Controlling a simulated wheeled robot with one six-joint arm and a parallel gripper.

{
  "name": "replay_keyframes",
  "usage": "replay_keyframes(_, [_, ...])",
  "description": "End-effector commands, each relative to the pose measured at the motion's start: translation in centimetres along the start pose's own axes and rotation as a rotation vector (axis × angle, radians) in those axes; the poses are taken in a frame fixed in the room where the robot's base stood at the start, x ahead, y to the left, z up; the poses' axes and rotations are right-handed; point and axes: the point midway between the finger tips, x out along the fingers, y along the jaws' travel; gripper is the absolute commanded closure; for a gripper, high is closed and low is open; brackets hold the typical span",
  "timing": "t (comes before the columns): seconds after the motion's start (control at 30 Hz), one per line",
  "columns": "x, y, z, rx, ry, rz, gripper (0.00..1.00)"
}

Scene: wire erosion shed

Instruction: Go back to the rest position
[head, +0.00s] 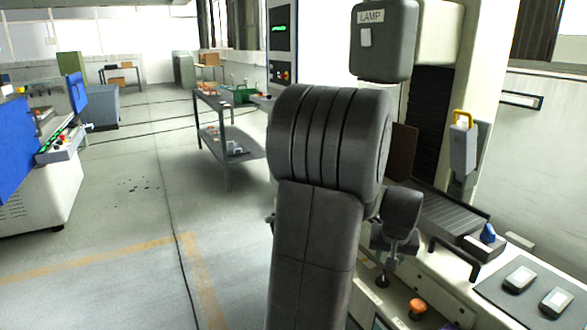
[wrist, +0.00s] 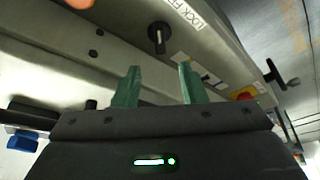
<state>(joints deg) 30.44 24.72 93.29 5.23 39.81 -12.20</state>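My gripper (wrist: 159,78) shows in the wrist view as two green fingers standing apart with nothing between them. It is open and faces the pale machine panel. A black rotary switch (wrist: 157,38) is on that panel beyond the fingertips, and a label (wrist: 187,15) that reads in part "LOCK" is beside it. I cannot tell whether the fingers touch the panel. In the head view my dark arm fills the middle, and I cannot make out the green fingers there.
A box marked LAMP (head: 385,42) hangs above. A grey cart (head: 228,150) stands left of my arm. Open floor (head: 120,200) lies left. A crank handle (wrist: 284,78) shows in the wrist view.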

Motion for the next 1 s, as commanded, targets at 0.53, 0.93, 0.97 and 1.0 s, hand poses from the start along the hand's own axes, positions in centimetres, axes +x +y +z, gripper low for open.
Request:
replay_keyframes(0.53, [9.0,0.0,0.0,0.000,-0.002,-0.001,0.62])
replay_keyframes(0.93, [10.4,0.0,0.0,0.003,0.000,0.001,0.62])
replay_keyframes(0.97, [10.4,0.0,0.0,0.003,0.000,0.001,0.62])
replay_keyframes(1.0, [10.4,0.0,0.0,0.003,0.000,0.001,0.62])
